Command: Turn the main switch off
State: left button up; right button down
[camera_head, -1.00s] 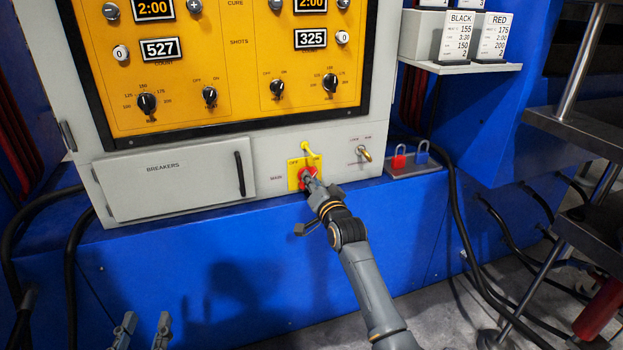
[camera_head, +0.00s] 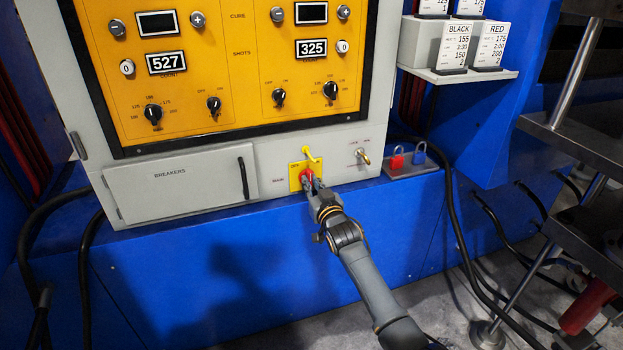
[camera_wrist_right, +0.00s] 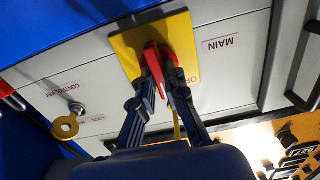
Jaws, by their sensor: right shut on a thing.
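The main switch is a red handle (camera_wrist_right: 156,70) on a yellow plate (camera_head: 297,177), low on the grey control cabinet. My right gripper (camera_head: 308,183) reaches it from below. In the right wrist view my right gripper (camera_wrist_right: 165,85) has its two fingers on either side of the red handle, shut on it. The gripper hides part of the handle in the head view. A yellow hasp (camera_head: 311,153) sits at the top of the plate. Above, the two cure displays (camera_head: 158,23) are dark, while the shot counters (camera_head: 167,63) read 527 and 325. My left gripper is not in view.
A key switch (camera_head: 363,156) is right of the main switch. Red and blue padlocks (camera_head: 397,158) stand on a small shelf. The breakers door (camera_head: 178,187) is at left. Black hoses hang at both sides, and metal press plates (camera_head: 580,140) stand at right.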

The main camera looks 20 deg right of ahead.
jog(key=shift+a+f+n+p, duration=0.1)
jog(key=shift+n+p, duration=0.45)
jog(key=shift+n, duration=3.85)
jog(key=c, duration=1.4)
grip_release()
jog(key=s, duration=1.2)
jog(key=shift+d, duration=0.2)
